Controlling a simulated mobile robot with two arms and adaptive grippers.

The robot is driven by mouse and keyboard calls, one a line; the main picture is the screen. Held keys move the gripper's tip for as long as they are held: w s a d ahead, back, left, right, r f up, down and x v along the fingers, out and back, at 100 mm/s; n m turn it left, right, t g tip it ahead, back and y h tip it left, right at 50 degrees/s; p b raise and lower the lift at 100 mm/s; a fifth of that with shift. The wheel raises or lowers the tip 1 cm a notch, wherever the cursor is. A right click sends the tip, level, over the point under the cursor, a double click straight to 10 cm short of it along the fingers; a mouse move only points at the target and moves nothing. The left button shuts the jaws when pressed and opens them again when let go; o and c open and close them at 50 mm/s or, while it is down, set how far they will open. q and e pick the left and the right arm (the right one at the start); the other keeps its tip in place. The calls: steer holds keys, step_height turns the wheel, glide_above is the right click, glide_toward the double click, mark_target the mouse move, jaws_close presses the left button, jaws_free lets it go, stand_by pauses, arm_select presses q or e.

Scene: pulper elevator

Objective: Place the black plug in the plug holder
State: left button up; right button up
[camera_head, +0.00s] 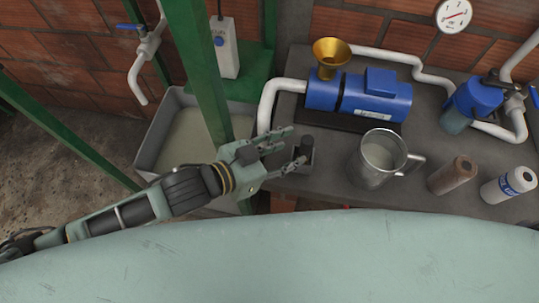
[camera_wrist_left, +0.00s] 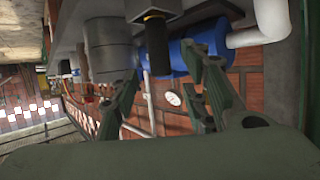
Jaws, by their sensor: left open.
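The black plug (camera_head: 307,144) is a short dark cylinder at the left end of the dark worktop. It appears to stand upright in or on a small dark grey block (camera_head: 303,165), which looks like the plug holder; how deep it sits is hard to tell. In the left wrist view, the plug (camera_wrist_left: 157,60) shows a brass band near the block. My left gripper (camera_head: 288,148) is open, its fingers just left of the plug and pointing towards it. In the left wrist view, the fingers (camera_wrist_left: 165,95) are spread with the plug beyond them. My right gripper is not in view.
A metal mug (camera_head: 378,160) stands right of the plug, with brown (camera_head: 453,175) and white (camera_head: 509,186) bottles farther right. A blue pump (camera_head: 360,96) with a brass funnel (camera_head: 331,52) is behind. A white pipe (camera_head: 268,105) and green post (camera_head: 205,80) stand near my left gripper.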

arm_select(q)
steer(key=v, duration=0.5)
steer(key=shift+s+a+r+b, duration=0.2)
steer(key=shift+a+b, duration=0.1)
stand_by(0.4)
